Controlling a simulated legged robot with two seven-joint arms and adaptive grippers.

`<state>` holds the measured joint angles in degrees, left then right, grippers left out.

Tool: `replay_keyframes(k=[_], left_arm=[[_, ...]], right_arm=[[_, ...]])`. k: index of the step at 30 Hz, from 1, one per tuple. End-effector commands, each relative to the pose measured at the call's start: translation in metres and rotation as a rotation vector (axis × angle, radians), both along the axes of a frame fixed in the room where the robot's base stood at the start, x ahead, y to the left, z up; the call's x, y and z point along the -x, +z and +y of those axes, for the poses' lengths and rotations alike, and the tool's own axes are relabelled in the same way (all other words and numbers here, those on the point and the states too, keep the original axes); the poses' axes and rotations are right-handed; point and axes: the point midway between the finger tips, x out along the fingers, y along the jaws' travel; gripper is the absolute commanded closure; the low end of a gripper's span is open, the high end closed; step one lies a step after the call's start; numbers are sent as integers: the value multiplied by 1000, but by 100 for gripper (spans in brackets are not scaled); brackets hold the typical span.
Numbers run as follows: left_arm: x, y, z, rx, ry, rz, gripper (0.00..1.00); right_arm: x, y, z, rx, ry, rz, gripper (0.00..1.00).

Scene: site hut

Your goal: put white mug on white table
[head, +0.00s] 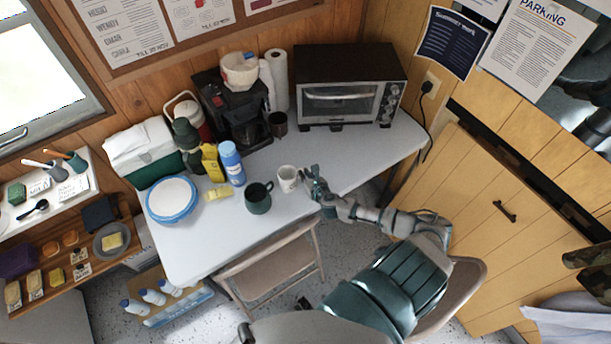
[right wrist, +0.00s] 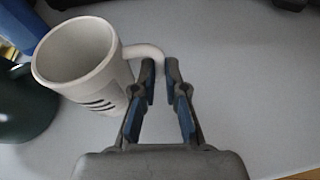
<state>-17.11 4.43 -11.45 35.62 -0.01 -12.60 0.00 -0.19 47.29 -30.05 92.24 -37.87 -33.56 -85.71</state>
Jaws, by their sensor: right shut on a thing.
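The white mug (head: 288,178) is at the front middle of the white table (head: 215,250). It looks upright, on or very close to the tabletop; I cannot tell if its base touches. In the right wrist view the mug (right wrist: 85,65) shows dark marks on its side, and its handle reaches between my fingertips. My right gripper (head: 307,180) is right of the mug. Seen close, the gripper (right wrist: 160,75) is shut on the mug's handle. My left gripper is not in view.
A dark green mug (head: 258,198) stands just left of the white mug. A toaster oven (head: 345,88) and coffee maker (head: 235,115) stand behind. Tabletop right of the mug is clear.

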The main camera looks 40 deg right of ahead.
Motion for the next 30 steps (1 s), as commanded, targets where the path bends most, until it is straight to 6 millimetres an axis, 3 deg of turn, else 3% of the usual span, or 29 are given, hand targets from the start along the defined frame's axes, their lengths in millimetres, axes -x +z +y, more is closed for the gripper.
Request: replay_keyframes(k=[6,7,10,22,30], left_arm=[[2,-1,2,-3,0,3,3],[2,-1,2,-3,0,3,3],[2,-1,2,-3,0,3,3],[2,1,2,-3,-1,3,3],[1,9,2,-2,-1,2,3]], right_arm=[[0,-3,-2,0,0,-2,100],[0,-3,-2,-1,-1,0,86],[0,-3,-2,-1,-1,0,64],[8,1,1,1,1,0,64],[59,23,12,0,2,1,64]])
